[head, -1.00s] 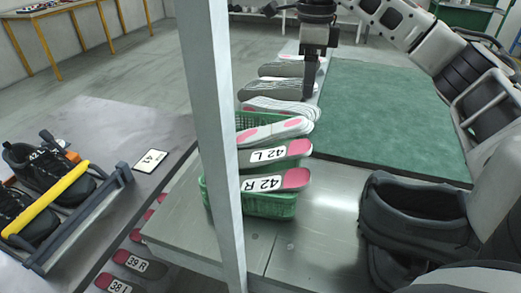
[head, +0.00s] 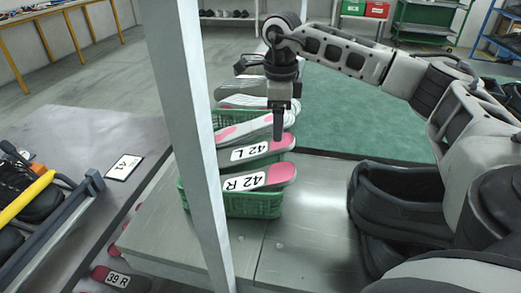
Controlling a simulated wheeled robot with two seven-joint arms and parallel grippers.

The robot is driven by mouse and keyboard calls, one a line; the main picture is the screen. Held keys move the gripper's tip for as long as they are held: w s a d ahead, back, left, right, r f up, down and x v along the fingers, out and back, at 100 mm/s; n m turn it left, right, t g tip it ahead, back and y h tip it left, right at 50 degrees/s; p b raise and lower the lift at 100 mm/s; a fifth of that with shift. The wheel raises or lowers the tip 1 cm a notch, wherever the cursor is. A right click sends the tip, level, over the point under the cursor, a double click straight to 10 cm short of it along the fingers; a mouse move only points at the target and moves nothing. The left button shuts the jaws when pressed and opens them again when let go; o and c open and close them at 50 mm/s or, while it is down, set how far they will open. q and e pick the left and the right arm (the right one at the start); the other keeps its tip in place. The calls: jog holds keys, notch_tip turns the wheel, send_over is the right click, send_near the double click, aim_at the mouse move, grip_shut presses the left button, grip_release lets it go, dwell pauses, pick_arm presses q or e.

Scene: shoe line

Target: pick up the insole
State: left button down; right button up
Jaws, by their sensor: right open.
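A green basket (head: 252,207) holds several insoles on the steel table. The front insole marked 42 R (head: 277,174) and the one behind it marked 42 L (head: 283,143) have pink heels and white labels. More grey-white insoles (head: 246,101) lie behind them. My right gripper (head: 278,138) points down over the back part of the basket, by the right end of the insole behind 42 L. It is open with nothing seen in it; its fingers overlap in this view, and I cannot tell whether it touches an insole. My left gripper is out of view.
A grey post (head: 190,130) stands upright just left of the basket and hides part of it. A green mat (head: 350,115) lies behind on the right. A shoe rack with a yellow bar (head: 28,195) and a size card (head: 124,167) are on the left table. Bare steel (head: 310,215) lies right of the basket.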

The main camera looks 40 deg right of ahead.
notch_tip(320, 180, down, 5)
jog(key=shift+w+d+r, duration=0.1)
jog(key=c, duration=0.8)
jog(key=shift+o, duration=0.2)
